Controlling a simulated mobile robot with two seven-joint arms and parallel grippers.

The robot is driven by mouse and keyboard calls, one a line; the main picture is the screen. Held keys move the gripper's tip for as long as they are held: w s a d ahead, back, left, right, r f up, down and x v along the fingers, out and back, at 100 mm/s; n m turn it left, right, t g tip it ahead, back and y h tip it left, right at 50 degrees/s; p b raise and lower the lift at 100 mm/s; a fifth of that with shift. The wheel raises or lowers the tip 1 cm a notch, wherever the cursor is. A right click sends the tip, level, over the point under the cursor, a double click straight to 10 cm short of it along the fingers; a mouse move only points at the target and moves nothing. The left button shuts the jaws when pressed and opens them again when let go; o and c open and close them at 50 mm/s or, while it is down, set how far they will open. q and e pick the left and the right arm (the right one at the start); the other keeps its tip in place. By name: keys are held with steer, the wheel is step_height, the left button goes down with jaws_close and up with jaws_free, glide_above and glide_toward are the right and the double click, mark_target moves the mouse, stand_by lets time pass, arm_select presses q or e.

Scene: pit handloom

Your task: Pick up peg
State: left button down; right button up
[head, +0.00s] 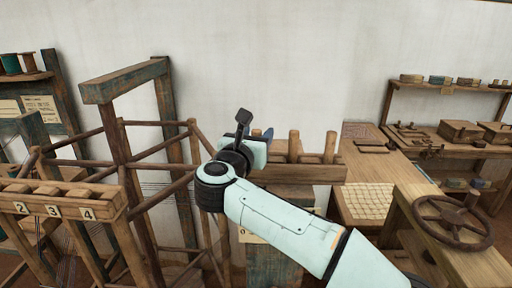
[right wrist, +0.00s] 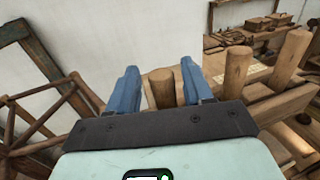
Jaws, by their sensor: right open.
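Several upright wooden pegs stand in a row on a wooden rail (head: 300,172). In the head view, one peg (head: 294,146) and another peg (head: 330,147) show to the right of my right gripper (head: 266,137). In the right wrist view, my right gripper (right wrist: 158,80) is open, with its blue fingers apart. A short peg (right wrist: 162,90) appears between the fingers; I cannot tell whether it touches them. My left gripper is not in view.
A wooden frame with spokes (head: 160,150) stands close on the left. A numbered rack (head: 60,208) is at the lower left. A bench (head: 375,158) and a spoked wheel (head: 452,220) are on the right. A pale wall is behind.

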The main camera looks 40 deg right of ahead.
steer(key=shift+s, duration=0.25)
steer(key=c, duration=0.3)
jaws_close()
steer(key=shift+r, duration=0.1)
